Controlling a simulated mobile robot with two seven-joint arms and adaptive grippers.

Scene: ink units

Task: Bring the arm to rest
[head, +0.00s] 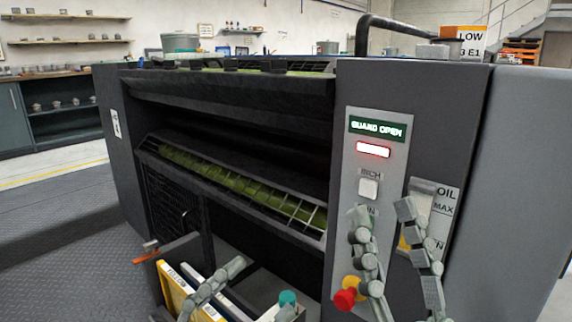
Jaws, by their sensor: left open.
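My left gripper (263,284) is at the bottom of the head view, partly cut off by the lower edge. One jointed grey finger points up and right, in front of the machine's lower opening; the jaws are apart and I see nothing held. My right gripper (381,211) is in front of the machine's control panel (355,150). Its two jointed fingers point up, spread apart with nothing between them. They overlap the lower panel and the oil gauge (443,212) in the picture; I cannot tell whether they touch. My arms are mostly out of view.
The dark ink machine (408,93) fills the middle. Its sign (378,129) reads "GUARD OPEN". A red knob (345,299) is beside my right fingers. A yellow-edged container (176,291) and teal cap (287,298) are near my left gripper. Floor at left is clear.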

